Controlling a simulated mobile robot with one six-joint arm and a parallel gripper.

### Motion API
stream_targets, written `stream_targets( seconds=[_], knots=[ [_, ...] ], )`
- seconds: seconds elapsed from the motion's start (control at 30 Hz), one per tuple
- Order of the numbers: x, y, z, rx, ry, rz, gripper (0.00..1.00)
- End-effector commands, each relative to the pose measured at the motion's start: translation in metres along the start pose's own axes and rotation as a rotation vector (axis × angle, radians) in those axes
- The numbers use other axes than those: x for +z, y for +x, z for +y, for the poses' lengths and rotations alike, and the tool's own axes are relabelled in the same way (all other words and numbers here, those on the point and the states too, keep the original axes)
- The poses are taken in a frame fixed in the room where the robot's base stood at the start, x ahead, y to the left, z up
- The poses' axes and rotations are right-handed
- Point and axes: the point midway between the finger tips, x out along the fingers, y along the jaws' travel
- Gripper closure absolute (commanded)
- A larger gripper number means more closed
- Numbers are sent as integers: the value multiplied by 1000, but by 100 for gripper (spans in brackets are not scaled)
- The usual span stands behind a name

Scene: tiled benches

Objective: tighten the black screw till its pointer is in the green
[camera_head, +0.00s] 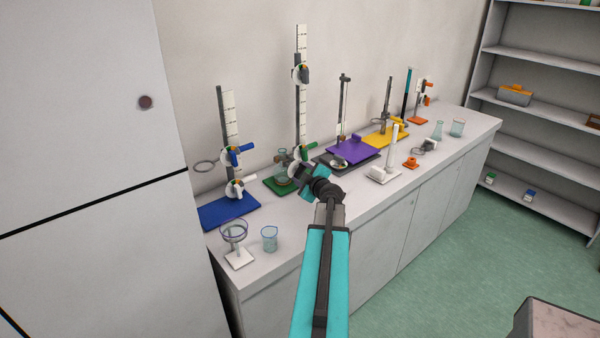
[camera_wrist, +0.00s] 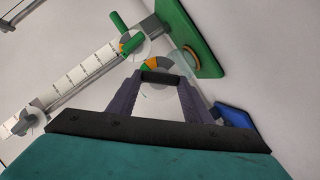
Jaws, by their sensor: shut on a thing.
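My gripper (camera_wrist: 160,82) is shut on the black screw (camera_wrist: 160,77), whose dark bar lies crosswise between the two fingertips. Behind it is a round white dial (camera_wrist: 157,93) with green, orange and grey sectors along its far edge. The fingers and the bar cover part of the dial, and I cannot tell where the pointer stands. In the head view my gripper (camera_head: 304,172) is low by the green-based stand (camera_head: 272,186), and the held screw is hidden there. A green screw (camera_wrist: 131,45) with its own dial sits on the same stand's scaled rod (camera_wrist: 80,72).
Another dial with a dark handle (camera_head: 301,74) is high on the rod. A blue-based stand (camera_head: 228,212) is to the left, a purple plate (camera_head: 353,152) to the right. A glass beaker (camera_head: 269,239) and a funnel holder (camera_head: 239,259) stand near the bench's front left.

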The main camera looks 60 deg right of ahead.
Motion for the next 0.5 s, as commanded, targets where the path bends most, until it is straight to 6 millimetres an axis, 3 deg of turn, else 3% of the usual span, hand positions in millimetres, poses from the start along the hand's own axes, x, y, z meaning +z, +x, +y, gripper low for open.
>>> stream_targets(
  seconds=[0.5],
  knots=[
    [0, 0, 3, -79, 188, 0, 82]
  ],
)
